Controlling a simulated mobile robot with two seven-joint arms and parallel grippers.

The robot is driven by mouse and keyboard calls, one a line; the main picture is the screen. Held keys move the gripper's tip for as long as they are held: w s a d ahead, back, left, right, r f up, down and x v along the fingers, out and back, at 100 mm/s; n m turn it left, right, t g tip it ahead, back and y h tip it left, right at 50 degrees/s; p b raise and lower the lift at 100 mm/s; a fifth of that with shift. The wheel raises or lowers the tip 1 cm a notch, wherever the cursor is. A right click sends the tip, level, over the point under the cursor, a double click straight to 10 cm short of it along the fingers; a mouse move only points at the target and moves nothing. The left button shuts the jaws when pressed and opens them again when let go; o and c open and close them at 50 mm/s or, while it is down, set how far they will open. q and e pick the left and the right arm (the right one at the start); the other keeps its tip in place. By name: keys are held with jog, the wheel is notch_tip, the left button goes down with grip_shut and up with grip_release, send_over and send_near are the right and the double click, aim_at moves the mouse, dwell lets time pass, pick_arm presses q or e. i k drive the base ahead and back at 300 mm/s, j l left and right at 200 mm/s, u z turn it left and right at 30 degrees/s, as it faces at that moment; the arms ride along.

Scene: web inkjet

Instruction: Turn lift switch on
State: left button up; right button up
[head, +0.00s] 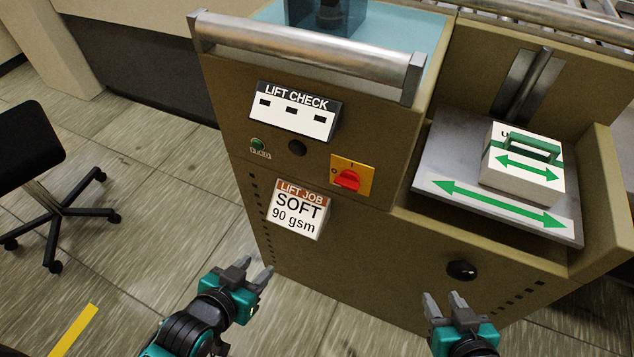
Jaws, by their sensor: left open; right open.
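The lift switch appears as a red rotary knob (346,181) on a yellow plate (351,169) on the front of the tan cabinet (232,128). The knob looks turned sideways, toward the "0" side of its plate. A white LIFT CHECK panel (296,110) is above it, and a LIFT JOB card reading SOFT 90 gsm (298,209) is below left. My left gripper (256,271) is open and empty, below and left of the switch. My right gripper (443,300) is open and empty, below and right of the switch. Neither touches the cabinet visibly.
A metal handrail (305,52) juts out above the panel. A green button (257,144) and black knobs (297,148) (461,270) are on the cabinet front. A grey plate (445,160) bears a white block with a green handle (520,165). A black chair (28,145) stands left.

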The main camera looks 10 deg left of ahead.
aim_at(349, 180)
jog(key=j, duration=1.7)
